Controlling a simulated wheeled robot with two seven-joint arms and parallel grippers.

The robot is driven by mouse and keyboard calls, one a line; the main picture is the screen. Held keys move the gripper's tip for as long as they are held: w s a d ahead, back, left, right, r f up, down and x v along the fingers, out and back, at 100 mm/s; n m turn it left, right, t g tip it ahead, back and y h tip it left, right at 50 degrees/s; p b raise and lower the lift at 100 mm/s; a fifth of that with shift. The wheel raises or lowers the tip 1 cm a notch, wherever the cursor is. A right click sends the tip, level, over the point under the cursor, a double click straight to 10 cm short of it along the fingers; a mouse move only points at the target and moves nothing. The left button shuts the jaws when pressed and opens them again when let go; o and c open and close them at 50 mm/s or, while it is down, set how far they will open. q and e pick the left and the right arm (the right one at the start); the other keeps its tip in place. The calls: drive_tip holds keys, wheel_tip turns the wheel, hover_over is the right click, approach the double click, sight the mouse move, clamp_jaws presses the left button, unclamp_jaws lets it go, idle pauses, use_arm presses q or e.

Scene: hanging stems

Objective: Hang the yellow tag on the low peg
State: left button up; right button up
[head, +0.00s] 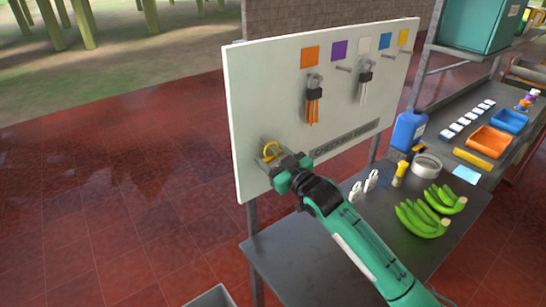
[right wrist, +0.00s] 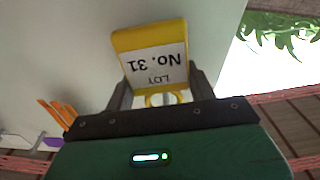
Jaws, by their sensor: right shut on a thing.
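The yellow tag (head: 270,149) is at the lower left of the white board (head: 262,100), in the fingers of my right gripper (head: 268,156). In the right wrist view the tag (right wrist: 150,48) shows a white label reading "LOT No. 31" upside down. Its yellow loop lies between the fingers of my right gripper (right wrist: 165,95), which is shut on the tag close to the board. A small pale piece shows inside the loop; I cannot tell if it is a peg. I cannot make out the low peg in the head view. My left gripper is not in view.
Orange stems (head: 313,108) and white stems (head: 363,88) hang from clips on the board, below coloured squares. Open floor lies left of the board.

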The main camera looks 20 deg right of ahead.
drive_tip(key=o, duration=1)
drive_tip(key=shift+o, duration=0.2)
drive_tip(key=shift+s+d+f, duration=0.15)
drive_tip(key=shift+s, duration=0.2)
drive_tip(key=b+v, duration=0.5)
drive_tip(key=v, duration=0.8)
drive_tip(key=shift+s, duration=0.1)
